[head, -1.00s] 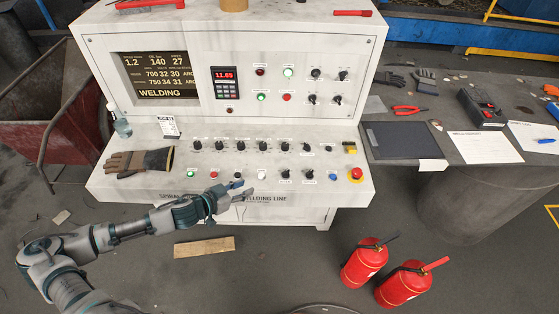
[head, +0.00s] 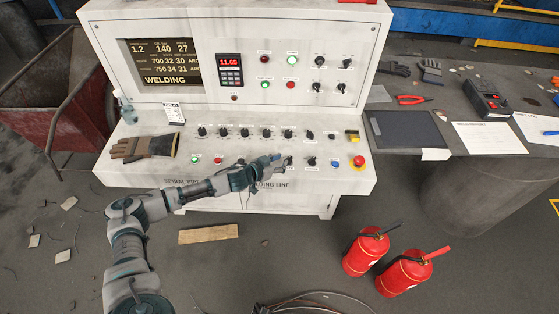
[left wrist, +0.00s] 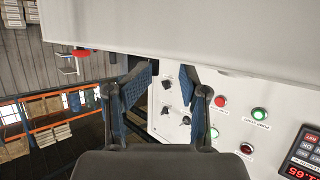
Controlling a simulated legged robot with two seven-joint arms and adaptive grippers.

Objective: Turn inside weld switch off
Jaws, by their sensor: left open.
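My left gripper (head: 280,160) is open and empty over the lower row of the sloping control desk (head: 120,178). Its fingertips are close to a dark rotary switch (head: 288,161); I cannot tell whether they touch it. A second dark switch (head: 312,161) is just to the right, apart from the fingers. The labels are too small to read, so I cannot tell which one is the inside weld switch. In the left wrist view the two fingers of the left gripper (left wrist: 168,76) stand apart, with upper-panel knobs (left wrist: 166,110) behind them. My right gripper is not in view.
A row of black knobs (head: 245,132) runs just above the gripper. A blue button (head: 335,163) and a red emergency stop (head: 358,162) are to the right. A work glove (head: 145,147) lies on the desk's left. Two fire extinguishers (head: 366,252) (head: 405,272) stand on the floor in front.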

